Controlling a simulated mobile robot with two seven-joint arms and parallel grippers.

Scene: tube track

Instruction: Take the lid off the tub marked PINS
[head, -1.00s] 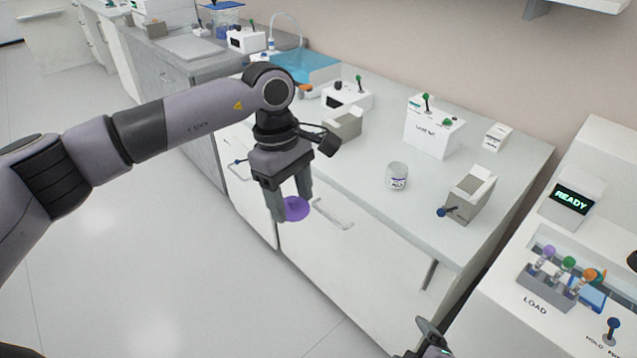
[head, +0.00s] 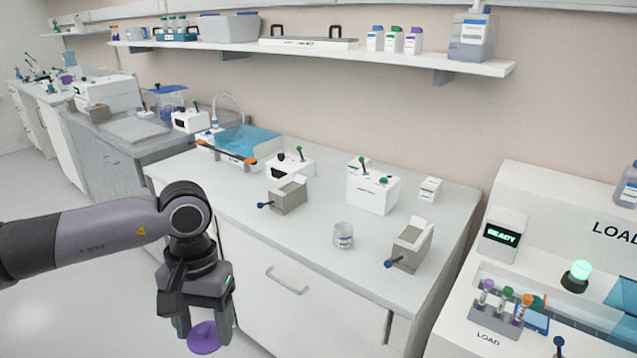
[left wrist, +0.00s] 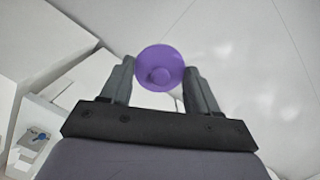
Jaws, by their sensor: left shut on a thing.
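A purple round lid with a small knob (head: 203,337) is held between the fingers of my left gripper (head: 203,325), in front of the counter's front face. In the left wrist view the lid (left wrist: 160,68) sits between the two fingertips (left wrist: 159,72), which are shut on it. The small clear tub (head: 344,236) with a white label stands upright on the counter, open at the top and apart from the gripper. Its label is too small to read surely here. My right gripper is not in view now.
Grey bins with blue handles (head: 409,250) (head: 288,196) stand right and left of the tub. White boxes with levers (head: 371,194) stand behind. A LOAD bench with a tube rack (head: 497,318) is at the right. The counter front (head: 300,300) lies beside my left gripper.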

